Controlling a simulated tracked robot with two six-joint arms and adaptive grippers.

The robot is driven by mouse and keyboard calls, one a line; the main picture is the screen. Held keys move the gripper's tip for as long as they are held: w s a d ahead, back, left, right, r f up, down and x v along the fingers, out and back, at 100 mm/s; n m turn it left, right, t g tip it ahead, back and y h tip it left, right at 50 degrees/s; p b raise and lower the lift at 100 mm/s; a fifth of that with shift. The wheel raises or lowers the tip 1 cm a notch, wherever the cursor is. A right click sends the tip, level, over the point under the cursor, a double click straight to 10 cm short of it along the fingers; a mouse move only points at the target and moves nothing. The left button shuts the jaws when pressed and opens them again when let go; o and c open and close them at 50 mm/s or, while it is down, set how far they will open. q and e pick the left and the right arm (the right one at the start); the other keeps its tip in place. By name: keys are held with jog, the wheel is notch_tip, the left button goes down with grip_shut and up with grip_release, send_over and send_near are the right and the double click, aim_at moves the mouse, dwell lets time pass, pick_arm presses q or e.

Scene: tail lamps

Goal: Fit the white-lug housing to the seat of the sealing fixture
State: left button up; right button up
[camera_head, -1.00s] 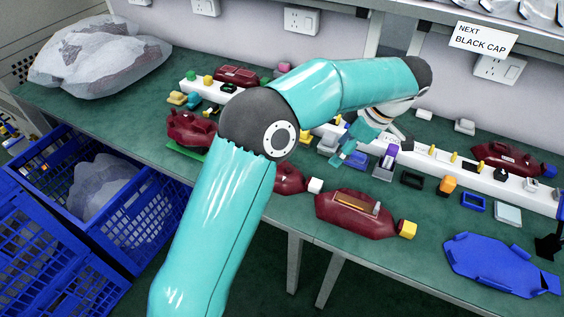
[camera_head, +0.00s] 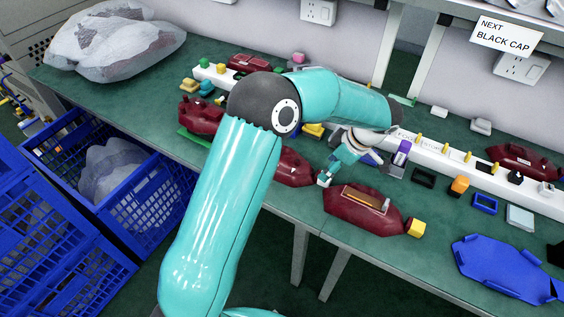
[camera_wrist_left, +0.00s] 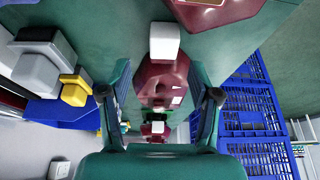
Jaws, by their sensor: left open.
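The white-lug housing (camera_head: 294,169) is dark red and lies on the green bench, partly hidden behind my left arm. Its white lug is beside my left gripper (camera_head: 333,170) in the head view. In the left wrist view the white lug (camera_wrist_left: 164,42) points up the picture and the red body (camera_wrist_left: 160,82) lies between the fingers. My left gripper (camera_wrist_left: 160,96) is open, with a finger on each side of the housing and gaps visible. A blue plate with raised clips (camera_head: 505,266), possibly the sealing fixture, lies at the right. My right gripper is out of view.
A red housing with a yellow lug (camera_head: 362,208) lies close on the right. A white rail (camera_head: 450,160) with yellow pegs runs behind. Small blocks and a blue frame (camera_head: 484,204) stand along it. Blue crates (camera_head: 150,205) stand below the bench's front edge.

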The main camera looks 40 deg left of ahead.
pick_arm(q)
jog(key=x, duration=0.4)
jog(key=shift+s+d+f+p, duration=0.15)
jog(key=shift+f+p, duration=0.15)
grip_shut()
